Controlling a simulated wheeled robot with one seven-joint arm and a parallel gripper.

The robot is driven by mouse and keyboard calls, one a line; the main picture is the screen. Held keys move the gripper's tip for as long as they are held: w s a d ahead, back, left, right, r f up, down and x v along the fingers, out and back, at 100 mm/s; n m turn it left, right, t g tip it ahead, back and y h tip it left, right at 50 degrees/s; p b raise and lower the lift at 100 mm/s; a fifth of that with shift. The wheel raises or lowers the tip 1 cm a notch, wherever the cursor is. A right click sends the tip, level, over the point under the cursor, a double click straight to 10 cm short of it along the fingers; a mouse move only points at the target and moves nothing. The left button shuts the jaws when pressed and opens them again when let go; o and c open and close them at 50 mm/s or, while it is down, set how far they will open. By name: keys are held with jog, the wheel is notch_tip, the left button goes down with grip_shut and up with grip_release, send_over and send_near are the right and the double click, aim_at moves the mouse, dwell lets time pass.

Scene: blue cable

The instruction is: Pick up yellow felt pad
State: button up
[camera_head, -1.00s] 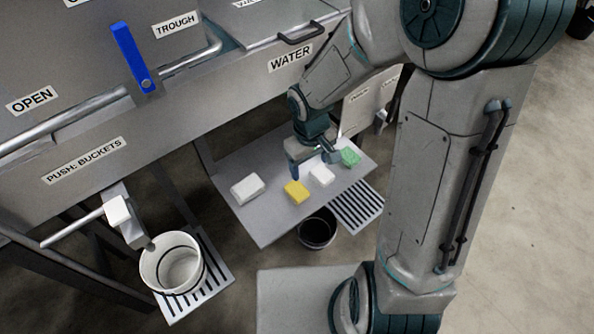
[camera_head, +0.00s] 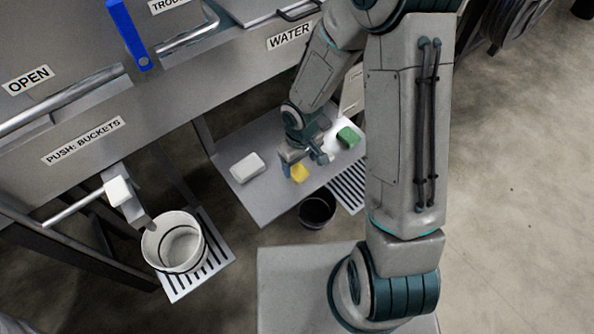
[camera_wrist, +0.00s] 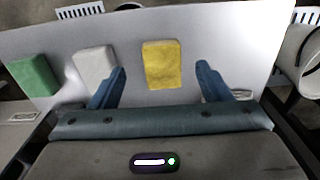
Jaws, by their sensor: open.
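In the wrist view the yellow pad (camera_wrist: 162,64) lies flat, ahead of the gap between my two blue fingers. My gripper (camera_head: 304,160) is open just over the pad and hides part of it in the head view. In the wrist view my gripper (camera_wrist: 160,86) has its fingers spread to either side, with nothing held between them.
A white block (camera_head: 247,168) lies left on the shelf. A white pad (camera_wrist: 95,66) and a green pad (camera_head: 348,136) lie on the other side of the yellow one. A dark bucket (camera_head: 317,211) and a white bucket (camera_head: 175,243) stand lower down. The machine front (camera_head: 150,130) rises behind.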

aim_at(299, 171)
jog(key=shift+a+f, duration=0.2)
jog(key=shift+f, duration=1.7)
jog(key=c, duration=1.1)
jog(key=shift+o, duration=0.2)
jog(key=shift+w+r, duration=0.1)
jog(key=shift+r, duration=0.1)
